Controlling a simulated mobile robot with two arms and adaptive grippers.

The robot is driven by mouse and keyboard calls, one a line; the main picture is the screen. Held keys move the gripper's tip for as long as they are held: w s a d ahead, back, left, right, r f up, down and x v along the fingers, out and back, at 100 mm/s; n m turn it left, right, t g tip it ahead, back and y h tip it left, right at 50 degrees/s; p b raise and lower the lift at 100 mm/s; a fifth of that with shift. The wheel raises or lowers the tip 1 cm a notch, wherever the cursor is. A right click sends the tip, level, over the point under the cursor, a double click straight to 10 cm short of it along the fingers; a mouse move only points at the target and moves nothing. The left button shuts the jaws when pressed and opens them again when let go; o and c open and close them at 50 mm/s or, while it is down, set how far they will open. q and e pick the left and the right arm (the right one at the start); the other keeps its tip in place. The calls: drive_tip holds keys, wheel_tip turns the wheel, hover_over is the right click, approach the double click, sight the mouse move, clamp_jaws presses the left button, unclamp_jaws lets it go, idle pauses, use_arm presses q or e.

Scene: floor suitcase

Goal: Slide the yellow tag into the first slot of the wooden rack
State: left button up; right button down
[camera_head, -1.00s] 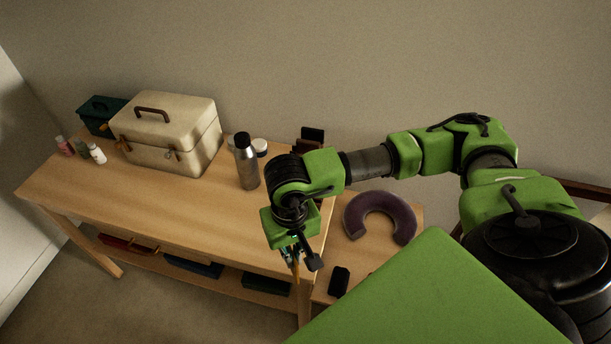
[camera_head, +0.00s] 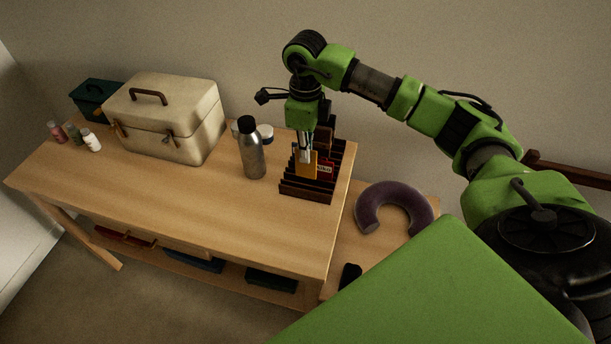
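The dark wooden rack (camera_head: 305,192) with several slots stands at the right end of the wooden table. The yellow tag (camera_head: 307,167) is upright at the rack, below my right gripper (camera_head: 304,156). My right gripper points down over the rack and appears shut on the tag's upper part. Whether the tag's lower edge is inside a slot or just in front of it I cannot tell. A red tag (camera_head: 327,169) with a pale label is in the rack, just right of the yellow tag. My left gripper is not in view.
A metal bottle (camera_head: 252,155) stands close left of the rack. A cream case (camera_head: 165,120), a green box (camera_head: 92,98) and small bottles (camera_head: 91,141) are farther left. A purple neck pillow (camera_head: 372,215) lies on a lower surface at right. The table's front is clear.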

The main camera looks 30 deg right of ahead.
sight(305, 172)
wheel_tip(305, 172, down, 3)
drive_tip(key=shift+s+r, duration=0.1)
wheel_tip(305, 172, down, 4)
drive_tip(key=shift+a+f+p, duration=0.1)
drive_tip(key=shift+f+p, duration=0.1)
drive_tip(key=shift+p, duration=0.45)
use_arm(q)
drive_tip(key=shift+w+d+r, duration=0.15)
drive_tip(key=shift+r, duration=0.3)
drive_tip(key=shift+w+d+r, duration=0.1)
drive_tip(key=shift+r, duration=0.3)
use_arm(e)
drive_tip(key=shift+f, duration=0.1)
drive_tip(key=shift+f, duration=0.2)
drive_tip(key=c, duration=2.2)
unclamp_jaws()
drive_tip(key=shift+r, duration=0.1)
drive_tip(key=shift+c, duration=0.2)
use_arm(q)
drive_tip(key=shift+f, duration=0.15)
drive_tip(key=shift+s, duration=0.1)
